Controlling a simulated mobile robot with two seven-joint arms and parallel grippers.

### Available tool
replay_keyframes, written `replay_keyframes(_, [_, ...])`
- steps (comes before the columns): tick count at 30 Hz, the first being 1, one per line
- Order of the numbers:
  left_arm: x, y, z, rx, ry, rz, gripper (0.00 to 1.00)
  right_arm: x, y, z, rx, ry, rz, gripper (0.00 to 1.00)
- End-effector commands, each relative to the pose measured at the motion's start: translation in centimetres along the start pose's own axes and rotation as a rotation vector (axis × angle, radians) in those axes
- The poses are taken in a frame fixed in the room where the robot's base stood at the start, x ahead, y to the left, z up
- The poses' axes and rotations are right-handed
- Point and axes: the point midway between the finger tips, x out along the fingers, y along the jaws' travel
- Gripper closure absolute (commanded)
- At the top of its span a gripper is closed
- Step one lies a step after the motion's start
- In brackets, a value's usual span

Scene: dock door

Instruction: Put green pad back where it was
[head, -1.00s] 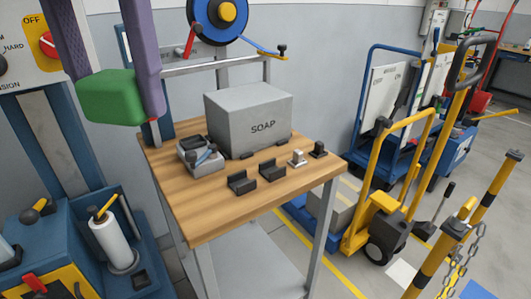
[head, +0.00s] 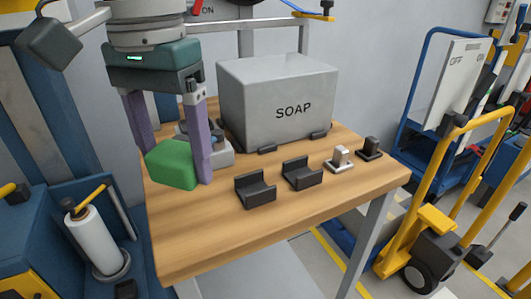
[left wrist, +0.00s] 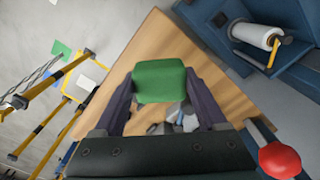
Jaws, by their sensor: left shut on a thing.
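The green pad (head: 172,165) is a rounded block between the purple fingers of my left gripper (head: 176,150). The gripper is shut on it and points down at the left end of the wooden table (head: 225,240). I cannot tell whether the pad touches the tabletop. In the left wrist view the pad (left wrist: 160,82) sits between the fingertips (left wrist: 160,92), with wooden tabletop behind it. A grey device (head: 220,153) stands just behind the pad, partly hidden by the fingers. My right gripper is not in view.
Two dark cradles (head: 256,190) (head: 302,174) stand right of the pad. A metal post piece (head: 340,158) and a dark one (head: 369,148) stand further right. A big grey SOAP box (head: 285,105) is behind. The tabletop's front strip is clear.

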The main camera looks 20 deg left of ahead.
Motion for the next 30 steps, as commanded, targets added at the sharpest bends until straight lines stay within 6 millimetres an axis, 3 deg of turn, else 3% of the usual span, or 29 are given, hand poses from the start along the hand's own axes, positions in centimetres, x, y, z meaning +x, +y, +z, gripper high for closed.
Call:
replay_keyframes(1, [1.6,0.0,0.1,-0.001,-0.004,-0.001,0.7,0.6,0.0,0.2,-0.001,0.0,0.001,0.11])
replay_keyframes(3, [2.8,0.0,0.1,-0.001,-0.002,-0.001,0.7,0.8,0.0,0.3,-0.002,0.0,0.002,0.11])
replay_keyframes(8, [4.1,0.0,0.0,0.0,-0.001,0.0,0.7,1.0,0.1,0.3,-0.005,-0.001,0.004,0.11])
replay_keyframes(15, [7.7,0.1,0.0,0.0,-0.002,0.0,0.7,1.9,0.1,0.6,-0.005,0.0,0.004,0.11])
replay_keyframes(29, [8.5,0.0,0.0,0.0,0.0,0.0,0.7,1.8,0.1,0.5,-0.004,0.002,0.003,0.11])
replay_keyframes(30, [8.5,0.0,0.0,0.0,0.001,0.0,0.21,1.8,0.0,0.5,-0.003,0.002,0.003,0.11])
